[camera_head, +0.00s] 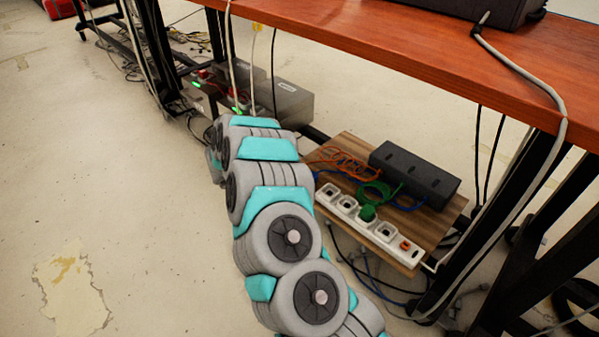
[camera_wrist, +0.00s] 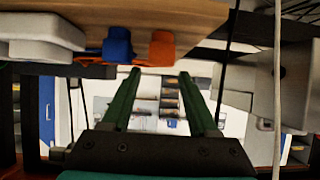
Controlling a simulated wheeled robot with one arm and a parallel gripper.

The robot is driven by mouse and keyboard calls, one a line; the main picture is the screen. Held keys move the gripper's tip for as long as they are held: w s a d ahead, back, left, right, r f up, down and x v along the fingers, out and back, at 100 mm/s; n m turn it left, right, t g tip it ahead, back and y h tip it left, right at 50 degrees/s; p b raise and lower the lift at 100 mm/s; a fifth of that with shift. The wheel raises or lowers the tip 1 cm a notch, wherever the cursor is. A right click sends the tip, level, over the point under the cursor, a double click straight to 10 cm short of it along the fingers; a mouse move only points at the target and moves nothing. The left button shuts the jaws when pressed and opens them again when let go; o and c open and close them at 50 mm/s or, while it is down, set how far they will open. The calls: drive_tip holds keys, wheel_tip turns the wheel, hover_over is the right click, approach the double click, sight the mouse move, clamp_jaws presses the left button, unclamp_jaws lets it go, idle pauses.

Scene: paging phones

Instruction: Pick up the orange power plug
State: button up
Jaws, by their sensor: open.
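The orange power plug (camera_wrist: 161,48) shows in the wrist view at the edge of a wooden board (camera_wrist: 165,15), to the right of a blue plug (camera_wrist: 117,45). My gripper (camera_wrist: 160,72) is open, with two green fingers apart and nothing between them. In the picture its fingertips lie just below the orange plug, on either side of it; the exact gap in depth is unclear. In the head view an orange cable (camera_head: 345,160) lies on the board and runs towards my arm. My arm hides the orange plug and the gripper there.
A white power strip (camera_head: 387,233) with a green plug (camera_head: 367,213) sits on the board, with a black box (camera_head: 415,175) behind it. A red-brown tabletop (camera_head: 430,55) hangs above.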

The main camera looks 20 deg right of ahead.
drive_tip(key=x, duration=0.3)
drive_tip(key=b+x, duration=0.1)
drive_tip(key=x, duration=0.3)
drive_tip(key=shift+d+f, duration=0.15)
drive_tip(key=shift+f, duration=0.25)
clamp_jaws()
